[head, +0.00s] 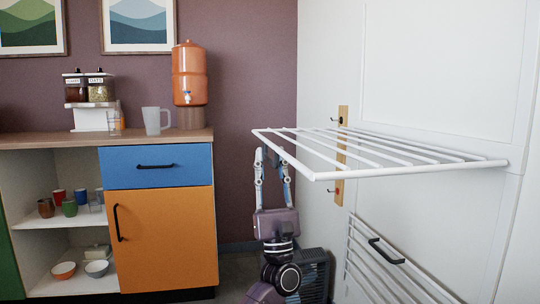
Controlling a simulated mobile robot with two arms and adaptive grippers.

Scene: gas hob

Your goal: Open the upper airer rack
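The upper airer rack (400,170) is a white frame with several parallel bars. It stands out from the white wall at right, folded down to about level. My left gripper (271,158) points upward at the rack's outer left end, with its two fingers apart and nothing seen between them. Its fingertips are close to the rack's outer bar and partly behind it; I cannot tell whether they touch it. No handle shows on the upper rack from here. My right gripper is not in view.
A lower airer rack (358,262) with a black handle (386,251) lies folded against the wall below. A wooden hook strip (342,116) is behind the upper rack. A cabinet with a blue drawer (155,166) and orange door (166,240) stands at left. A dark crate-like object (315,272) is on the floor.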

